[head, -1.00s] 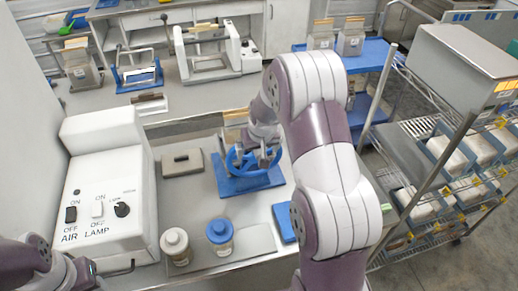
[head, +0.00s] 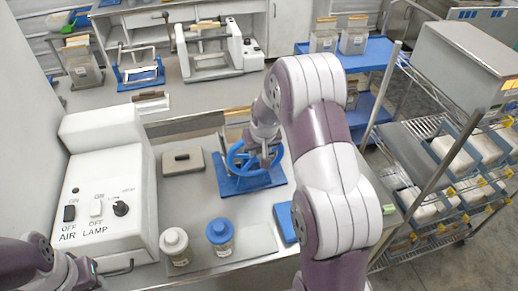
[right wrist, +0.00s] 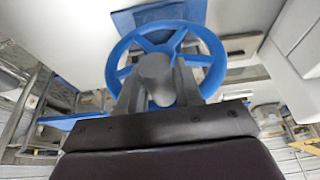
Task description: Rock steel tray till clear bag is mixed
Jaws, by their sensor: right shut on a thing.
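A blue handwheel (head: 236,161) stands on a blue base plate (head: 263,181) on the near bench. My right gripper (head: 266,155) is at the wheel. In the right wrist view its two fingers (right wrist: 158,95) close on a grey knob (right wrist: 154,68) in front of the blue wheel rim (right wrist: 205,38). A part of the device behind the wheel is hidden by my right arm. My left gripper (head: 88,272) shows only partly at the lower left, and its fingers are not clear. I cannot make out for sure a rocking steel tray or a clear bag.
A white box with switches (head: 105,190) stands at the left. A grey lidded block (head: 183,162), a white-capped jar (head: 175,246) and a blue-capped jar (head: 221,238) are on the near bench. A blue block (head: 285,222) lies by my right arm. A wire rack (head: 440,170) stands at right.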

